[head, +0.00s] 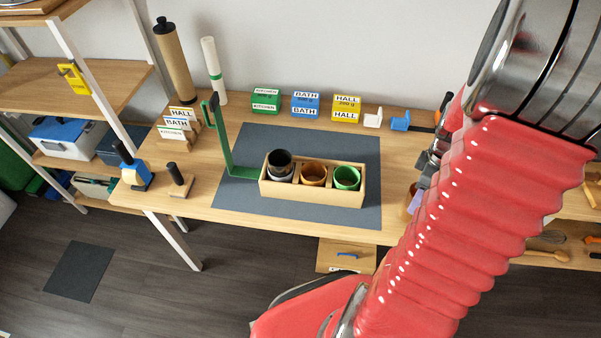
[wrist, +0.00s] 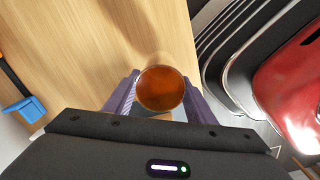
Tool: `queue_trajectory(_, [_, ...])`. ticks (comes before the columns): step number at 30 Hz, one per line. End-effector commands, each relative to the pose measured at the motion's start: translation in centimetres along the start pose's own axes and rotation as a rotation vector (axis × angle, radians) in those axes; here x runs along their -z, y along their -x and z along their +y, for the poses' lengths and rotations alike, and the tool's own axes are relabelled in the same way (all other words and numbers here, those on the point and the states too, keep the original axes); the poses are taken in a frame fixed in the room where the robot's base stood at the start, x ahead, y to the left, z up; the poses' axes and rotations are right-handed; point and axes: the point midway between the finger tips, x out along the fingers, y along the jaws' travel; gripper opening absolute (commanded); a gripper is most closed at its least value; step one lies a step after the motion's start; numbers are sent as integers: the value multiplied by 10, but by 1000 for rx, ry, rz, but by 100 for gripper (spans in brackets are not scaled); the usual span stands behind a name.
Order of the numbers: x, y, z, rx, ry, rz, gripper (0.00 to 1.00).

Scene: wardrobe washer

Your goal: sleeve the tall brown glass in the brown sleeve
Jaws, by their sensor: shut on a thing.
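The tall brown glass (wrist: 161,88) sits between the purple fingers of my gripper (wrist: 160,84), which is shut on it. I look down into its round mouth, so its height is hard to judge. In the head view my gripper (head: 420,198) is at the table's right part, and a bit of the brown glass (head: 408,206) shows beside it; my arm hides the rest. The brown sleeve (head: 313,175) stands in the middle compartment of a wooden box (head: 310,195), left of my gripper. Its mouth looks empty.
In the box, a dark cylinder (head: 279,160) stands left and a green sleeve (head: 347,178) right. A tall green handle (head: 219,140) rises at the box's left. Labelled blocks (head: 305,104) line the back. The grey mat (head: 345,146) is clear behind the box.

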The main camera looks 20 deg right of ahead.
Motion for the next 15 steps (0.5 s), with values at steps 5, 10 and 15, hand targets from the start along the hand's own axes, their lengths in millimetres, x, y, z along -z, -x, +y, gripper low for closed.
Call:
queue_trajectory(5, [0, 11, 0, -2, 0, 0, 22])
queue_trajectory(10, [0, 20, 0, -2, 0, 0, 22])
queue_trajectory(15, [0, 30, 0, -2, 0, 0, 22])
